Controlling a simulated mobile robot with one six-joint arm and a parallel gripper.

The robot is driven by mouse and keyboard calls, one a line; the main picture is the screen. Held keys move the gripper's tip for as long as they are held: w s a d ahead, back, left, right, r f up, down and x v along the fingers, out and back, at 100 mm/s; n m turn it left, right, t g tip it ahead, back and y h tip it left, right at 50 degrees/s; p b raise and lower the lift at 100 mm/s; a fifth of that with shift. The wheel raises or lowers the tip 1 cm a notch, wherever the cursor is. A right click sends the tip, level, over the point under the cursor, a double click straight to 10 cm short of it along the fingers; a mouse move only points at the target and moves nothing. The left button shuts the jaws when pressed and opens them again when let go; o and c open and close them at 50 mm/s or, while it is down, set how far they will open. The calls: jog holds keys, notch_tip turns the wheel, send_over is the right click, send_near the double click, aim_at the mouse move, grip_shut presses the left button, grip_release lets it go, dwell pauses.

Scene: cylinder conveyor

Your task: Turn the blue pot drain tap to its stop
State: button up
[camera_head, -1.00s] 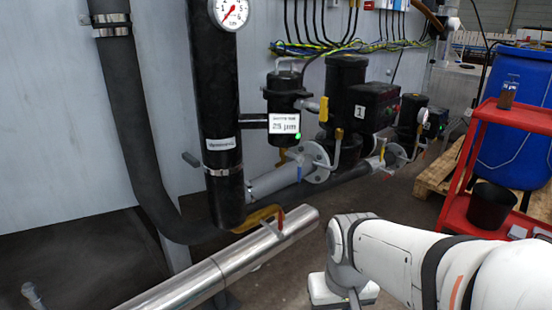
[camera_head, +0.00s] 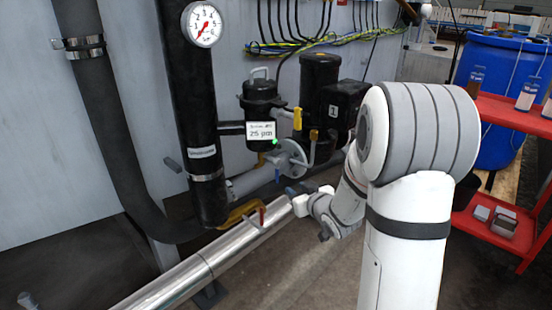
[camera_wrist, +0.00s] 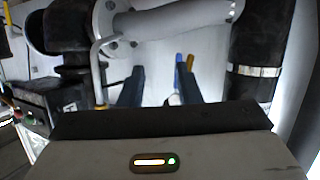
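The black filter pot (camera_head: 260,92) with a white "25 µm" label hangs beside the tall black pipe in the head view. The small blue drain tap (camera_head: 277,175) shows below it, just above and left of my gripper (camera_head: 297,189). In the wrist view, the blue tap handle (camera_wrist: 180,70) stands upright by the tip of the right finger, beside a yellow part (camera_wrist: 190,61). My gripper (camera_wrist: 160,78) is open, with a clear gap between its two dark fingers. Contact between the right finger and the tap cannot be told.
A grey flanged pipe (camera_wrist: 175,20) crosses above the fingers in the wrist view. A shiny metal pipe (camera_head: 205,262) with a red lever (camera_head: 262,216) runs in front. A red trolley (camera_head: 500,112) and blue barrel (camera_head: 500,75) stand at the right.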

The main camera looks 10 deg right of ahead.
aim_at(277, 169)
jog(key=w+a+r+y, duration=0.1)
jog(key=w, duration=0.1)
jog(key=w+a+r+n+t+y, duration=0.1)
jog(key=w+a+y, duration=0.1)
jog(key=w, duration=0.1)
jog(key=w+a+t+y, duration=0.1)
jog(key=w, duration=0.1)
jog(key=shift+w+a+r, duration=0.3)
jog(key=shift+a+r, duration=0.05)
jog(key=shift+r, duration=0.05)
grip_shut()
dwell(0.5)
